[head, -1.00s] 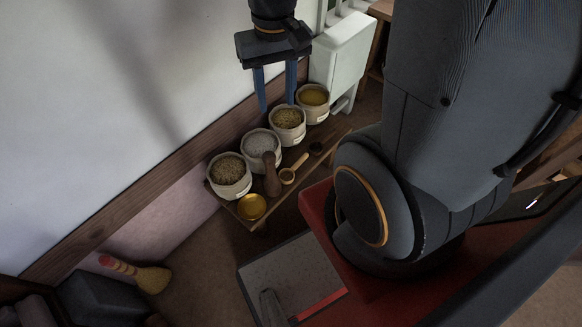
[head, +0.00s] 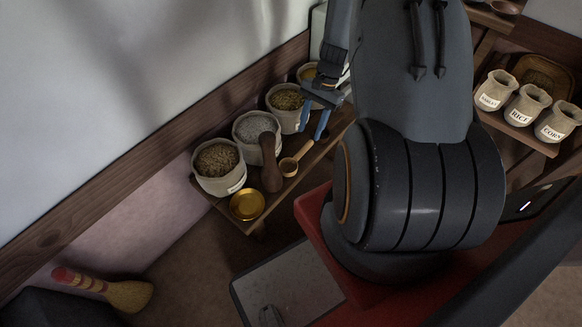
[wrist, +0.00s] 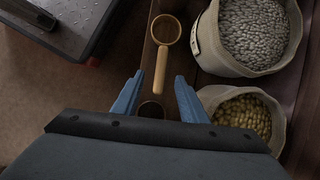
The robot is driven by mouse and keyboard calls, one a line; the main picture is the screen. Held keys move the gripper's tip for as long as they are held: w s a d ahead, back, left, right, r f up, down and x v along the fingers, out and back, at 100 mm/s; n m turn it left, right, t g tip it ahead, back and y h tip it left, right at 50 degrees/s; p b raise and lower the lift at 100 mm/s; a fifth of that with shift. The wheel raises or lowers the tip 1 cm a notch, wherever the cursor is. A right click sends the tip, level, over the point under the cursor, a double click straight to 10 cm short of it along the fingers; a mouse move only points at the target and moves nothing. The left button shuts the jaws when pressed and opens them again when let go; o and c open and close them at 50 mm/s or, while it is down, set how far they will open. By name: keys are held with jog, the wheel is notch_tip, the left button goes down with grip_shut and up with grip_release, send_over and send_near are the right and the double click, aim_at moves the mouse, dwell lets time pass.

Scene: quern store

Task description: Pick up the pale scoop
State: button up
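The pale scoop (head: 289,166) is light wood with a round bowl and a straight handle. It lies on the low wooden shelf in front of the grain sacks. In the wrist view the scoop's bowl (wrist: 166,29) is at the top and its handle points down between my fingertips. My gripper (head: 313,125) is open, with blue fingers pointing down near the handle end. In the wrist view the gripper (wrist: 158,82) has one finger on each side of the handle, with gaps. I cannot tell how far above it they are.
Several grain sacks stand behind the scoop, including one with grey grain (head: 256,131). A dark wooden pestle-like tool (head: 270,167) lies just left of the scoop, and a brass bowl (head: 247,204) sits at the shelf's front. A small dark round thing (wrist: 152,110) is near the handle end.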

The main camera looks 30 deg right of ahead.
aim_at(302, 150)
jog(key=x, duration=0.2)
jog(key=shift+f, duration=0.35)
jog(key=x, duration=0.2)
jog(key=a+b+x, duration=0.1)
jog(key=x, duration=0.1)
jog(key=shift+s+a+f, duration=0.1)
jog(key=shift+s+f, duration=0.05)
jog(key=shift+a+f, duration=0.1)
jog(key=shift+f, duration=0.15)
jog(key=shift+f, duration=0.25)
grip_shut()
